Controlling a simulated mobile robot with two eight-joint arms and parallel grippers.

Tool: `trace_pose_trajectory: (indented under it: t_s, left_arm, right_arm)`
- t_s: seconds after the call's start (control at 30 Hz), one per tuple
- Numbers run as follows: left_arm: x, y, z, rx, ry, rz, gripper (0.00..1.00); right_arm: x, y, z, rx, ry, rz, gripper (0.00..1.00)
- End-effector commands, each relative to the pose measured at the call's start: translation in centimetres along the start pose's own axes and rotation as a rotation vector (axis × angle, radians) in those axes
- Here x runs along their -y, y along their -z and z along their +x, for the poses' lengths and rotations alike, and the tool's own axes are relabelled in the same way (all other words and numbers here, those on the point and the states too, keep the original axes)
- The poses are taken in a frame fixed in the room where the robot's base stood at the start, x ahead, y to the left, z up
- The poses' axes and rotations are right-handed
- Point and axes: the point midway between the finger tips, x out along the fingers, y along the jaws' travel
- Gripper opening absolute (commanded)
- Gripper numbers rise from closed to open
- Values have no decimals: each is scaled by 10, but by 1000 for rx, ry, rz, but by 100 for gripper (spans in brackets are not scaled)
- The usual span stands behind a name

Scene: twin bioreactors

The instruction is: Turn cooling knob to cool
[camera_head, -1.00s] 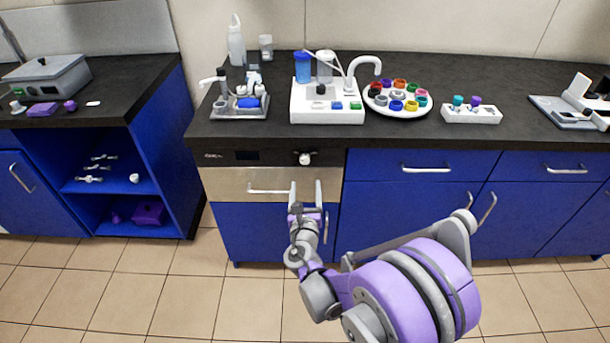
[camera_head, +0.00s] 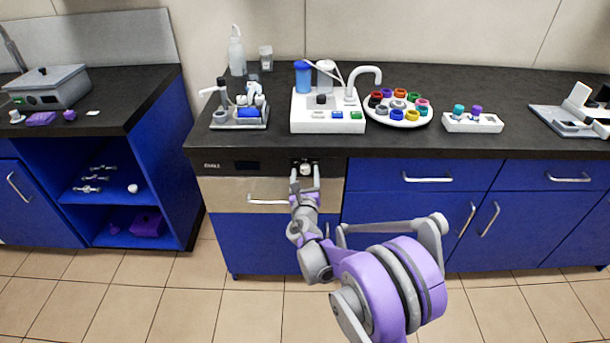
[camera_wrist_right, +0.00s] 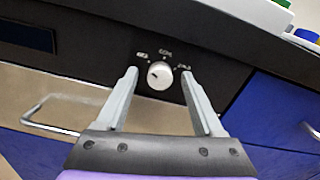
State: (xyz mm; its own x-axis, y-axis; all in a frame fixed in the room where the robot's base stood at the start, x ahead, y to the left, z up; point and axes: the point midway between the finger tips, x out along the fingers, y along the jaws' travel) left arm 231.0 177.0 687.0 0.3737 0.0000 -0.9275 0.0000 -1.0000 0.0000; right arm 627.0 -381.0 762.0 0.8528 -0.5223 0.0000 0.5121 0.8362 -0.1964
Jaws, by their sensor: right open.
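The cooling knob (camera_head: 305,169) is a small round white dial on the black panel at the top of the steel-fronted unit under the counter. In the right wrist view the knob (camera_wrist_right: 159,76) shows a dark mark on its left side, with small white labels around it that are too blurred to read surely. My right gripper (camera_head: 305,176) is at the panel in front of the knob. In the right wrist view its open fingers (camera_wrist_right: 162,90) stand on either side of the knob, with gaps on both sides. My left gripper is not in view.
A steel bar handle (camera_head: 267,202) crosses the drawer front (camera_head: 230,190) below the panel. The dark counter edge (camera_head: 420,155) overhangs above. A white device (camera_head: 328,122) with blue and white cups stands on the counter above the knob. The floor in front is clear.

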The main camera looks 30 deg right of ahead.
Motion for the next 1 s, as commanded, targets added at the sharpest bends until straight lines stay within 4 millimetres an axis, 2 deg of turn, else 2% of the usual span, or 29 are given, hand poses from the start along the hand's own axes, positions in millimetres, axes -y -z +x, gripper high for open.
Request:
trace_pose_trajectory:
  t_s: [0.17, 0.53, 1.0]
  left_arm:
    - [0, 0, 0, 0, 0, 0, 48]
    - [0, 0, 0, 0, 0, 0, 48]
    - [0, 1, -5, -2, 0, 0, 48]
  right_arm:
    - [0, 0, 0, 0, 0, 0, 67]
    - [0, 0, 0, 0, 0, 1, 1]
    - [0, -1, -1, 0, 0, 69, 0]
